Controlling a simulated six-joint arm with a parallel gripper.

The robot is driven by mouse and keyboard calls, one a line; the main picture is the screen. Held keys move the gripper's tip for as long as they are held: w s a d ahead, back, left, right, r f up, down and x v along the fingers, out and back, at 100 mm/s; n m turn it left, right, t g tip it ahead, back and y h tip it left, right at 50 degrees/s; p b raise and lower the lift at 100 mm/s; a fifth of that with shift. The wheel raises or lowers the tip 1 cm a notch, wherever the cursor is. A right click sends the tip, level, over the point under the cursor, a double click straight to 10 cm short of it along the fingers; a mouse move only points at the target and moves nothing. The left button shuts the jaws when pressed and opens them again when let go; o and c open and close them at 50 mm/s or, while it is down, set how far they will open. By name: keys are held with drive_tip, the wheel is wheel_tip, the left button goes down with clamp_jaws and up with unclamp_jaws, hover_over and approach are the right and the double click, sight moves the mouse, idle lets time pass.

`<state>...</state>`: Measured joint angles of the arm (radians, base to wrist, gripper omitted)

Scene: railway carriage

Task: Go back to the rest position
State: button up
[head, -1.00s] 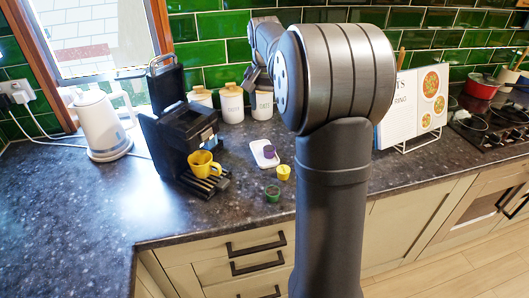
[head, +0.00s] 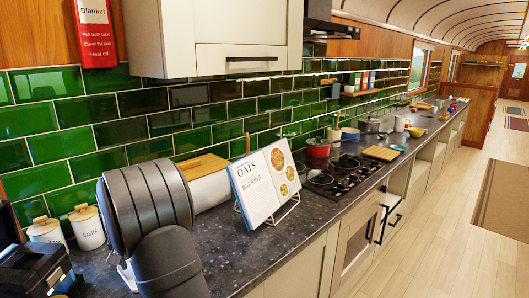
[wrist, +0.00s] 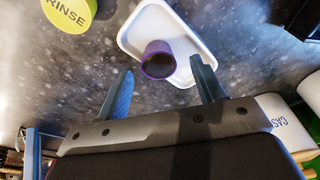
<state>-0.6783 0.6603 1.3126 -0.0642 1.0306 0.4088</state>
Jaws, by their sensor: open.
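My gripper (wrist: 162,66) is open in the wrist view, its two blue-grey fingers apart with nothing held between them. A small purple capsule (wrist: 157,66) stands on a white tray (wrist: 139,42) beyond the fingers; how far it is from them I cannot tell. In the head view my grey arm fills the lower left, and the gripper itself is out of that picture.
The wrist view shows a yellow round thing marked RINSE (wrist: 70,10). In the head view, the black coffee machine (head: 35,272) is cut off at the lower left. Lidded canisters (head: 87,228), a bread bin (head: 207,184), a cookbook on a stand (head: 262,183) and a hob (head: 340,174) line the counter.

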drive_tip(key=shift+w+f, duration=0.1)
drive_tip(key=shift+f, duration=0.6)
drive_tip(key=shift+r, duration=0.75)
